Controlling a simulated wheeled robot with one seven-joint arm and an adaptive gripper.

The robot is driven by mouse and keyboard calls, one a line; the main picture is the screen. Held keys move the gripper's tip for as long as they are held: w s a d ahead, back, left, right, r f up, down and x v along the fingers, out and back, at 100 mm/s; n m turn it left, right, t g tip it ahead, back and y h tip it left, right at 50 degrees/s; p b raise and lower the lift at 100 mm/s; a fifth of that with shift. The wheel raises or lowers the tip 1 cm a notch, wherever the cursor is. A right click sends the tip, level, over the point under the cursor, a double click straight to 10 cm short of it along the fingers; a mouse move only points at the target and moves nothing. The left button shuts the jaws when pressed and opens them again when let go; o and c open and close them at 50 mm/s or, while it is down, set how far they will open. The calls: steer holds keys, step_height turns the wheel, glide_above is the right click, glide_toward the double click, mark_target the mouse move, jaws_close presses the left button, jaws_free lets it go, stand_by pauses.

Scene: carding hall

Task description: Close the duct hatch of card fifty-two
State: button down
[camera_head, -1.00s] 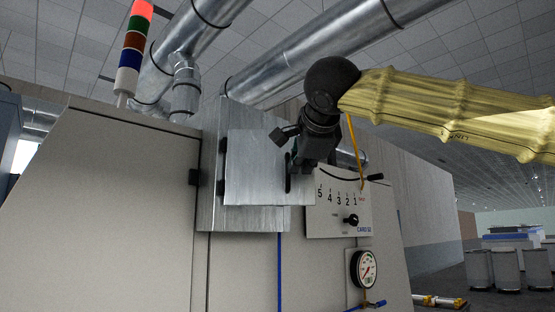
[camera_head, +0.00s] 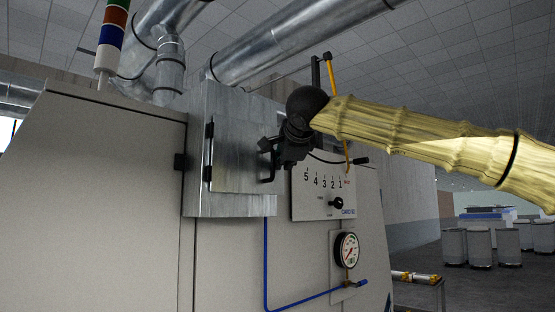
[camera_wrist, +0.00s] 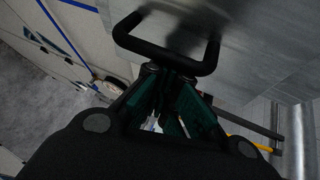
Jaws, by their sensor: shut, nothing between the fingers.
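The duct hatch (camera_head: 238,160) is a flat metal door hinged at its left on a galvanised duct box (camera_head: 230,208) on the card's side. It lies close to the box front; I cannot tell whether it is flush. Its black bar handle (camera_head: 267,176) is near its right edge. The handle (camera_wrist: 168,58) also spans the upper middle of the wrist view. My gripper (camera_head: 268,146) is shut and empty at the hatch's right side, beside the handle. In the wrist view its fingertips (camera_wrist: 170,72) are just below the handle bar; contact is unclear.
Right of the hatch is a panel (camera_head: 310,205) numbered 5 to 1 with a black knob. Below it are a pressure gauge (camera_head: 346,250) and a blue pipe (camera_head: 266,265). Grey bins (camera_head: 480,246) stand far right.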

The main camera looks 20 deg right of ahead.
steer(key=shift+w, duration=0.25)
stand_by(0.4)
steer(key=shift+s, duration=0.1)
